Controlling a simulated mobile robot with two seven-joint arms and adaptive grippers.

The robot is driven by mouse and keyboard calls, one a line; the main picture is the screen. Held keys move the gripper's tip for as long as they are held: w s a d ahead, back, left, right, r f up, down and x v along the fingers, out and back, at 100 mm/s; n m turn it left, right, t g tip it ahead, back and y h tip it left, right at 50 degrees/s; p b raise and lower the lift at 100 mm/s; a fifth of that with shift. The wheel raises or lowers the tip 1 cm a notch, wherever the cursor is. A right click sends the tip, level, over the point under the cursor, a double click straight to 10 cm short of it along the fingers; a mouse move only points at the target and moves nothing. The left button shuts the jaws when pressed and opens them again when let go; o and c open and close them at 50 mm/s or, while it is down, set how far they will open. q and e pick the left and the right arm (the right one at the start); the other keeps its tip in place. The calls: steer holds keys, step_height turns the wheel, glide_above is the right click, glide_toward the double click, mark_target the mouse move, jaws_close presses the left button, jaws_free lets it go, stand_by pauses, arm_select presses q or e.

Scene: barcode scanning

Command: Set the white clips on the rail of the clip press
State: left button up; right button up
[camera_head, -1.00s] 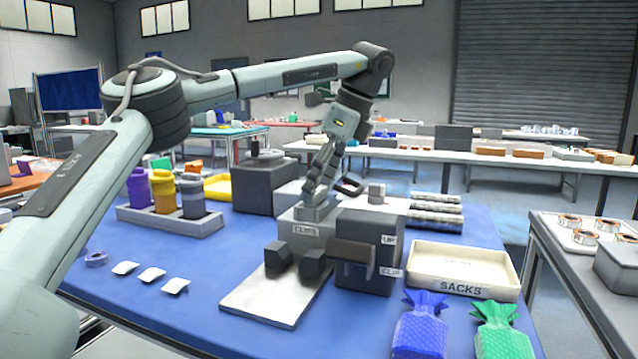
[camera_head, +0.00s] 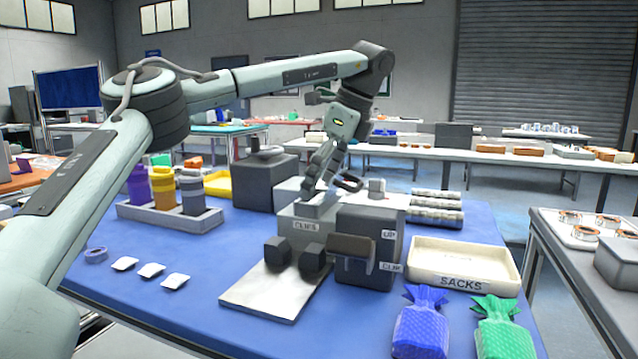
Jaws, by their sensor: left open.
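Several small white clips lie on the blue table at the left: a left one (camera_head: 124,264), a middle one (camera_head: 151,270) and a right one (camera_head: 174,281). The clip press (camera_head: 367,243) is a dark grey block with "UP" and "CLIP" labels, standing on the table right of centre. My left gripper (camera_head: 318,196) is open and points down over the "CLIPS" box; the box's inside is hidden. I cannot tell whether its fingertips touch anything. My right gripper is not in view.
A pale plate (camera_head: 265,297) with two dark blocks lies in front of the press. A cream "SACKS" tray (camera_head: 462,262) is at the right, with blue (camera_head: 421,325) and green (camera_head: 502,330) netted sacks before it. A bottle rack (camera_head: 168,217) stands at the back left.

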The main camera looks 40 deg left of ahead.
arm_select(q)
steer(key=shift+r, duration=0.25)
steer(key=p+v, duration=0.2)
steer(key=v, duration=1)
steer(key=shift+r, duration=0.4)
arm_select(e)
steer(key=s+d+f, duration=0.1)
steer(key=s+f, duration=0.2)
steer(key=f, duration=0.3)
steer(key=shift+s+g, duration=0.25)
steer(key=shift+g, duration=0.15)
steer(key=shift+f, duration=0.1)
